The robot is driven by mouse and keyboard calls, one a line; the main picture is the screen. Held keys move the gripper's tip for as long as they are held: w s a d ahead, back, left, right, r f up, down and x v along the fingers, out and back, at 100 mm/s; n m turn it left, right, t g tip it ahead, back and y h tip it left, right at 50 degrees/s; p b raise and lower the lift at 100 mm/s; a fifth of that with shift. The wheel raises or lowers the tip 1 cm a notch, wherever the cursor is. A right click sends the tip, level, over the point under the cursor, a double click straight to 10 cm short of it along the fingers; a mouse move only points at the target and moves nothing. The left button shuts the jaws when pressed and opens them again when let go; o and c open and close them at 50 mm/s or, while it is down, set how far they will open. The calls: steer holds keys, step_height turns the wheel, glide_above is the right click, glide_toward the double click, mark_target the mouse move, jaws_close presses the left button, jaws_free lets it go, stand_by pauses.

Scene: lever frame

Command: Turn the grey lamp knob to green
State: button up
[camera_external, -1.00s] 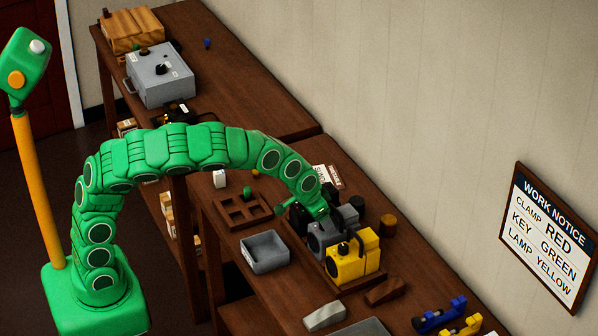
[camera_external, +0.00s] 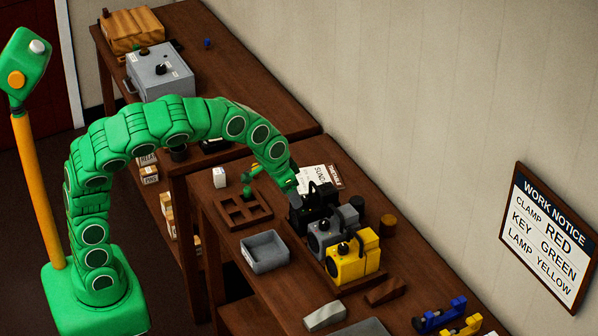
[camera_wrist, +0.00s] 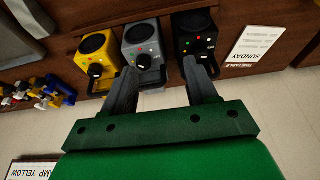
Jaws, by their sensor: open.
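The grey lamp (camera_external: 322,240) stands between the black lamp (camera_external: 303,219) and the yellow lamp (camera_external: 348,265). In the wrist view the grey lamp (camera_wrist: 142,38) shows a round dark top, small coloured dots and a dark knob low on its front. The left finger partly covers that area, so the knob's pointing is unclear. My gripper (camera_wrist: 160,68) is open and empty. Its left finger overlaps the grey lamp's front and its right finger overlaps the black lamp (camera_wrist: 193,28). In the external view my arm's end is beside the black lamp, its fingers not distinct.
The yellow lamp (camera_wrist: 92,50) is close on the left in the wrist view. A grey bin (camera_external: 265,252) and a wooden tray (camera_external: 232,221) lie nearby. A wall notice (camera_external: 548,238) reads clamp red, key green, lamp yellow. A white card (camera_external: 318,178) lies behind the lamps.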

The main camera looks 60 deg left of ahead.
steer(key=s+a+r+m+g, duration=0.1)
steer(key=s+a, duration=0.1)
steer(key=s, duration=0.7)
steer(key=s+a+r+g+h, duration=0.1)
steer(key=s+a, duration=0.2)
steer(key=s, duration=0.6)
steer(key=shift+s+a+r+m+g, duration=0.15)
steer(key=shift+s+a+m+g, duration=0.2)
steer(key=shift+s+m+g, duration=0.05)
steer(key=m+t, duration=0.2)
steer(key=t, duration=0.1)
glide_toward(323, 222)
steer(key=f, duration=0.1)
steer(key=shift+h, duration=0.3)
steer(key=shift+w+a+x, duration=0.1)
steer(key=shift+x, duration=1.9)
steer(key=shift+w+a+x, duration=0.1)
steer(key=shift+x, duration=1.9)
steer(key=shift+c, duration=0.3)
steer(key=shift+t, duration=0.3)
steer(key=c, duration=1)
